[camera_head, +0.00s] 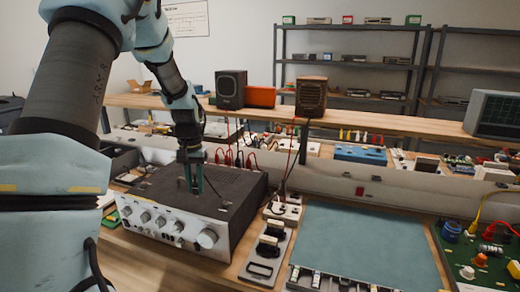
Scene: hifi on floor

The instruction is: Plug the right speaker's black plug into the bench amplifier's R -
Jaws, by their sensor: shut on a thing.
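The bench amplifier (184,231), a dark-topped box with a silver front and knobs, stands on the bench at the left middle. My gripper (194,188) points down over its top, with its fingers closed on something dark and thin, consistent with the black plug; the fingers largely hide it. Several red and dark plugs (239,158) stand along the amplifier's back edge, behind and right of my gripper. The R - socket cannot be made out.
A black speaker (230,89) and an orange box (261,97) stand on the shelf (395,123). A panel with black connectors (266,246) lies right of the amplifier. The blue-green mat (366,247) is mostly clear. A green circuit board (485,258) lies at far right.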

